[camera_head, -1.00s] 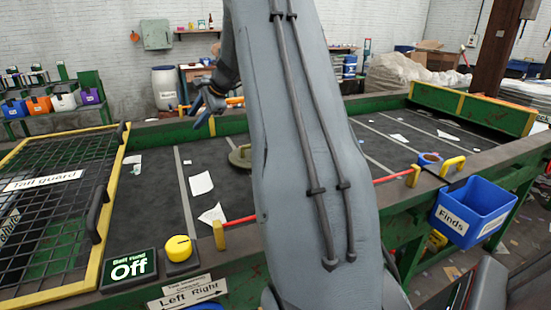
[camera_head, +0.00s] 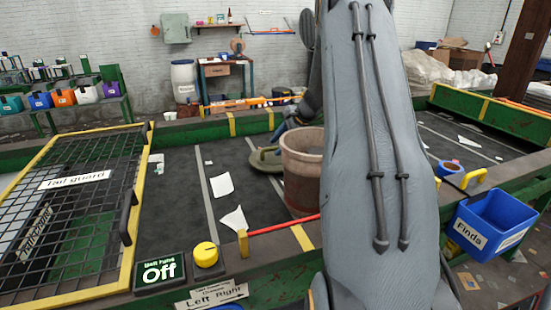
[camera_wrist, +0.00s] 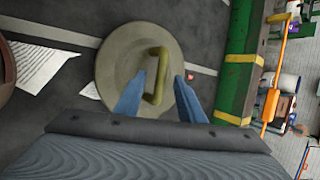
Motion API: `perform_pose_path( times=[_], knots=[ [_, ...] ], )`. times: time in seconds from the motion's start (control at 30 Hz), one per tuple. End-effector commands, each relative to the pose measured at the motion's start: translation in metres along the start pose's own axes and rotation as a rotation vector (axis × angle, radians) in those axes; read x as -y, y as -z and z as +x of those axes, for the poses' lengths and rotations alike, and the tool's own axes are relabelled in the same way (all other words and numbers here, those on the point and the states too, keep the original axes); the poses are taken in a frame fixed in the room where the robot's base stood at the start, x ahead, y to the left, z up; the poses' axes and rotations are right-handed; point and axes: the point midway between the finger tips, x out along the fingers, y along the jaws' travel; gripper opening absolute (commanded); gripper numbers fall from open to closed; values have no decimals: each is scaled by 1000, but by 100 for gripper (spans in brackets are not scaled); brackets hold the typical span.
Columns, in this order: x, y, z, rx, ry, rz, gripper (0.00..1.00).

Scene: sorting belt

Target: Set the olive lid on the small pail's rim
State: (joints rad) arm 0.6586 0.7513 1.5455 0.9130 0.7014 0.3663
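The olive lid (camera_head: 262,161) lies flat on the dark belt, partly hidden by the pail. In the wrist view the round lid (camera_wrist: 112,68) shows from above with its raised bar handle (camera_wrist: 161,62). The pail (camera_head: 301,175), brown and rusty, stands upright on the belt just right of the lid, its right side hidden by my arm. Its dark edge (camera_wrist: 6,75) shows at the wrist view's left. My gripper (camera_wrist: 157,80) is open and empty, its blue fingers on either side of the handle's near end. I cannot tell how far above the lid they are.
The belt's green side wall (camera_wrist: 238,65) runs close beside the lid. Paper scraps (camera_head: 222,184) lie on the belt to the left. A red bar (camera_head: 284,226) crosses the near edge. A blue Finds bin (camera_head: 483,222) hangs at the right. The belt sign (camera_head: 160,271) reads Off.

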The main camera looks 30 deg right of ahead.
Motion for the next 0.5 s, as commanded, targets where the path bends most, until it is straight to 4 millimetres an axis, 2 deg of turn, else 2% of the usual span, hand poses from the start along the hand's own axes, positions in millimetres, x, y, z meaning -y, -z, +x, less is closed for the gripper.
perform_pose_path(
  times=[0.13, 0.4, 0.43, 0.5],
  knots=[
    [0, -1, 15, 0, 0, 1, 36],
    [1, 0, 18, -1, 1, 0, 36],
    [1, 0, 18, -1, 1, 0, 34],
    [1, 0, 18, -1, 1, 1, 22]
  ],
)
